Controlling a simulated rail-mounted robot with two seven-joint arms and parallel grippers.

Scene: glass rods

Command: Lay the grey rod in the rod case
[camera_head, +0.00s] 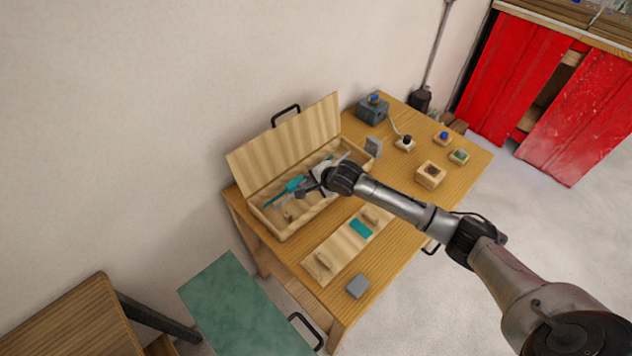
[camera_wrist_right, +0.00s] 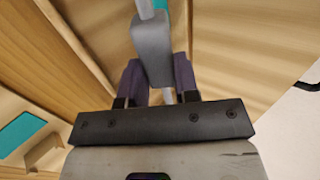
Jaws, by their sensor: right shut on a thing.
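The rod case (camera_head: 262,221) is an open wooden box at the back left of the table, its lid (camera_head: 285,143) raised against the wall side. A teal strip (camera_head: 290,186) shows inside it. My right gripper (camera_head: 312,184) is over the case. In the right wrist view the gripper (camera_wrist_right: 155,82) is shut on the grey rod's thick grey grip (camera_wrist_right: 152,50), with the thin pale rod (camera_wrist_right: 145,8) running out beyond. In the head view the arm hides most of the rod, and I cannot tell whether it touches the case floor. My left gripper is not in view.
A wooden board (camera_head: 320,263) with two raised supports and a teal patch (camera_head: 361,229) lies before the case. A grey block (camera_head: 357,286) sits at the front edge. Small button boxes (camera_head: 430,175) and a dark blue box (camera_head: 372,110) stand at the right and back.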

